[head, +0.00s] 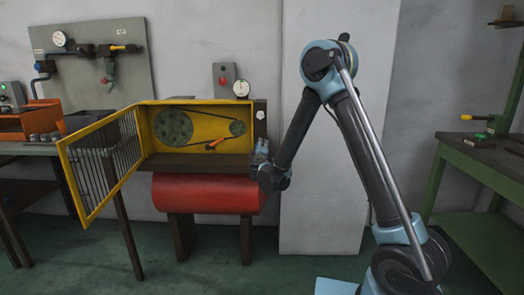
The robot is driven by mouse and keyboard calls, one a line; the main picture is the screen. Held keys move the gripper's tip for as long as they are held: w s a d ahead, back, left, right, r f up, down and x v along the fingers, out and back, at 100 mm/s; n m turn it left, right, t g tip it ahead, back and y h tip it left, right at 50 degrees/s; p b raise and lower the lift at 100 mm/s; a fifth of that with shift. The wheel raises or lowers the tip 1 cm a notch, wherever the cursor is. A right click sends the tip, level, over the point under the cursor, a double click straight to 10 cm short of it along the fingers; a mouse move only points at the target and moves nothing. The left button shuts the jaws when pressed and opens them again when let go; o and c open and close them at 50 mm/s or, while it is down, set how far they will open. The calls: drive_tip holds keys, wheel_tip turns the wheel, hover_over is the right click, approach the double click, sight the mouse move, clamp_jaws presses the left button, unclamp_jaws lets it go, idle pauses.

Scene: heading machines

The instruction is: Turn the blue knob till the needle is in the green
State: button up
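A grey wall panel (135,80) at the upper left carries pipework and a round white gauge (60,38). A small dark bluish part (40,66) sits at the pipe's left end and may be the blue knob. A second white gauge (241,88) is above the yellow machine guard. The needles and any green zones are too small to read. My gripper (262,148) is at the right end of the yellow box, far from the panel. Its fingers are small and dark, so their opening does not show.
The yellow guard box (195,104) has its barred door (100,160) swung open to the left, above a red cylinder (205,193). An orange bin (30,122) is at the left. A green bench (470,150) stands at the right. Floor is clear in front.

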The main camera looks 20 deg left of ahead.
drive_tip(key=shift+d, duration=0.15)
idle(0.3)
drive_tip(key=o, duration=1.1)
drive_tip(key=shift+f, duration=0.1)
drive_tip(key=shift+c, duration=0.2)
drive_tip(key=v, duration=1.1)
drive_tip(key=shift+s, duration=0.4)
drive_tip(key=shift+d, duration=0.15)
